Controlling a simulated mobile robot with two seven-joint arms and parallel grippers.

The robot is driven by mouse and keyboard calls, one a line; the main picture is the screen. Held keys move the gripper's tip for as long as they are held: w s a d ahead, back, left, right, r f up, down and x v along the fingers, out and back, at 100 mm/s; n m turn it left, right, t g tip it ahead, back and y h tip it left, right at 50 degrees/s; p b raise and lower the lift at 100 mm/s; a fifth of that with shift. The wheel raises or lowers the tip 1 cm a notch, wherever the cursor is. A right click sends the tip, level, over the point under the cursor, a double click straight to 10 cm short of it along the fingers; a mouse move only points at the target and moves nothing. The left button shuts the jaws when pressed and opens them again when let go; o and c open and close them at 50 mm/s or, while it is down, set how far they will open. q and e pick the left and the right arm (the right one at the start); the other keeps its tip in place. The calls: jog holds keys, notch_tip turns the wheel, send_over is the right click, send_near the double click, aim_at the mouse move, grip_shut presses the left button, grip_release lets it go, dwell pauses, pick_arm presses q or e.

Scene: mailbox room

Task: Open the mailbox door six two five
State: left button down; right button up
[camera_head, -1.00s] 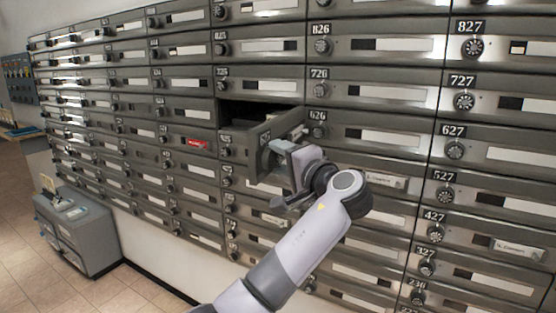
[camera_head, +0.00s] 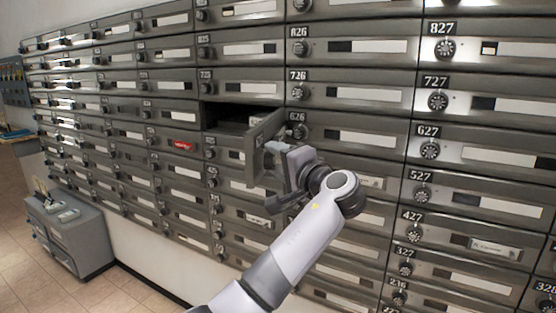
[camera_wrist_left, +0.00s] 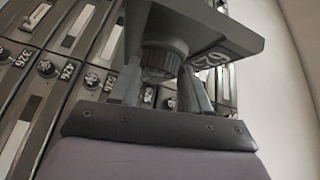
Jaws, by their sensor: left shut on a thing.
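The door (camera_head: 264,133) of mailbox 625 stands swung outward, hinged at its right side. Its dark compartment (camera_head: 224,113) shows open behind it, with something pale at its right inside. My left gripper (camera_head: 266,160) is at the door's front face, shut on its round dial knob. In the left wrist view the knob (camera_wrist_left: 165,60) sits between the fingers of the left gripper (camera_wrist_left: 160,88), and the door plate (camera_wrist_left: 205,25) spans the top, its number partly visible. My right gripper is not in view.
Rows of shut mailboxes surround the open one, with door 626 (camera_head: 350,137) to its right and door 725 (camera_head: 245,88) above. A grey cabinet (camera_head: 70,232) stands on the tiled floor (camera_head: 30,280) at left. The floor between shows free room.

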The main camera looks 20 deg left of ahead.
pick_arm(q)
jog(key=shift+f, duration=0.55)
jog(key=c, duration=0.6)
grip_release()
jog(key=shift+o, duration=0.8)
jog(key=shift+w+r, duration=0.1)
jog(key=shift+w, duration=0.05)
jog(key=shift+r, duration=0.1)
jog(key=b+v, duration=0.1)
jog(key=v, duration=0.6)
jog(key=shift+b, duration=0.35)
